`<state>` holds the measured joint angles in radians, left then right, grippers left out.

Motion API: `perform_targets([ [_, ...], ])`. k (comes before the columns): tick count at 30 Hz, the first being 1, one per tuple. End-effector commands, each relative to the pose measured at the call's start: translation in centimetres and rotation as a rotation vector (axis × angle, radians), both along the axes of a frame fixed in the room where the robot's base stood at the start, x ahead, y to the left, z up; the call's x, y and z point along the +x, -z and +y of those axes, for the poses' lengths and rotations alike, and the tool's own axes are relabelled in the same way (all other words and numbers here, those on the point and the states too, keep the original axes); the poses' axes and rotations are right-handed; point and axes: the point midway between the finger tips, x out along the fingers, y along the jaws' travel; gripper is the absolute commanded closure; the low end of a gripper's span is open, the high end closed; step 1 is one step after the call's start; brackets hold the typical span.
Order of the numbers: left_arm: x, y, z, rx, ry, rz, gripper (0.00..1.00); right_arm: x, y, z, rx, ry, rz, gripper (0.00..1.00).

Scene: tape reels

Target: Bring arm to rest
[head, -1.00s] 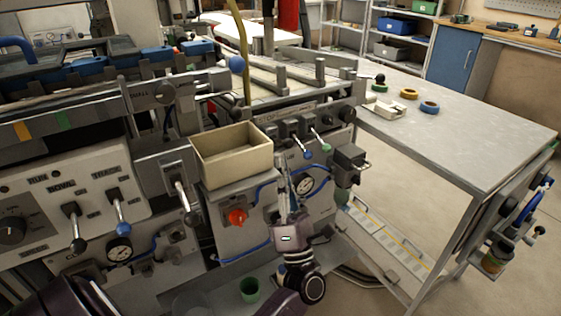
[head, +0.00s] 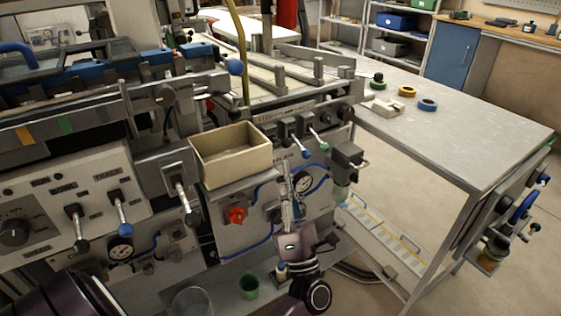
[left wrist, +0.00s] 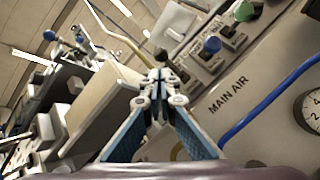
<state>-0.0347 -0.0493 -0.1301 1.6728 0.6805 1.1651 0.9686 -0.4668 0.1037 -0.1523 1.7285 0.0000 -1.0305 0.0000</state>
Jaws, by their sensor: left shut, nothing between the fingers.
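My left gripper (head: 286,178) is in front of the machine's lower panel, just right of and below the tan open bin (head: 236,172). Its fingers point up and are closed together with nothing between them. In the left wrist view the fingertips (left wrist: 160,78) meet in front of the machine, with the "MAIN AIR" panel (left wrist: 232,92) to their right. The bin looks empty and stands on a ledge of the machine. My right gripper is not in view.
A gauge (head: 303,183), small levers and a red knob (head: 236,215) are close around the gripper. A green cup (head: 249,286) stands below. Yellow (head: 407,91) and blue (head: 428,105) tape reels lie on the grey table (head: 480,140), whose front half is clear.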

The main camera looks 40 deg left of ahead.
Motion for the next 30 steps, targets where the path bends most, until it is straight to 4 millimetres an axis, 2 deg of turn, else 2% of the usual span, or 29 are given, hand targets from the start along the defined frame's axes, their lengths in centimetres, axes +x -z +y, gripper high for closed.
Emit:
perform_targets([
  [3,-1.1,2.1,-1.6,-0.001,0.002,0.006,1.00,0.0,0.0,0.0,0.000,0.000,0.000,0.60],
  [9,-2.7,4.9,-3.8,-0.002,0.002,0.004,1.00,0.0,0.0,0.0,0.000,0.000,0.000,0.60],
  [15,-3.7,6.4,-5.0,-0.001,0.001,0.003,1.00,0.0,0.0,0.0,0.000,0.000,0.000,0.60],
  [21,-3.9,6.6,-5.3,-0.001,0.001,0.000,1.00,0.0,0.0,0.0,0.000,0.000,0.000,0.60],
  [26,-2.8,6.4,-5.8,0.032,0.028,0.056,1.00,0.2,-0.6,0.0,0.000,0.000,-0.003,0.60],
  [30,0.2,6.3,-7.8,0.146,0.106,0.226,1.00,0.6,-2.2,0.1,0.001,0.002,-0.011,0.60],
])
